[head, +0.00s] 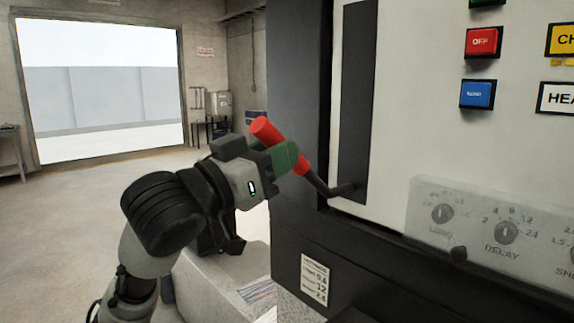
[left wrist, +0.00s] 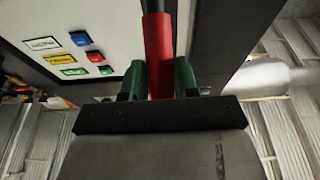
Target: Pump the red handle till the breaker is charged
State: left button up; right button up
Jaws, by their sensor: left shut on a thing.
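The red handle (head: 264,130) sticks out from the breaker panel on a dark bent lever. The lever (head: 325,187) meets the panel at the lower part of a dark vertical slot (head: 356,90). My left gripper (head: 285,157) is shut on the red handle, with its green fingers around the grip. The handle tilts up and away from the panel to the left. In the left wrist view the red handle (left wrist: 158,55) runs between the two green fingers (left wrist: 160,78). My right gripper is not in view.
The panel carries a red OFF button (head: 482,41), a blue button (head: 477,94) and a clear cover (head: 490,225) over dials. A label (head: 313,280) is on the dark cabinet below. A pale block (head: 215,285) stands below my left gripper. Open floor lies to the left.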

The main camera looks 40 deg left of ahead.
aim_at(276, 129)
pick_arm(q)
jog(key=shift+s+f, duration=0.3)
jog(key=shift+f, duration=0.15)
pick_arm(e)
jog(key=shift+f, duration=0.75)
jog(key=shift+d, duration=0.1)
pick_arm(q)
jog(key=r+p, duration=0.1)
jog(key=w+r+p, duration=0.1)
jog(key=r+p, duration=0.1)
jog(key=w+r+p, duration=0.1)
jog(key=p, duration=0.1)
jog(key=shift+w+r, duration=0.25)
jog(key=shift+r, duration=0.15)
jog(key=shift+w+d+r+p, duration=0.1)
jog(key=shift+w+r+p, duration=0.2)
jog(key=shift+w+p, duration=0.25)
jog(key=w+r+p, duration=0.5)
jog(key=w+p, duration=0.4)
jog(key=shift+d, duration=0.35)
jog(key=o, duration=1.1)
jog(key=shift+s, duration=0.1)
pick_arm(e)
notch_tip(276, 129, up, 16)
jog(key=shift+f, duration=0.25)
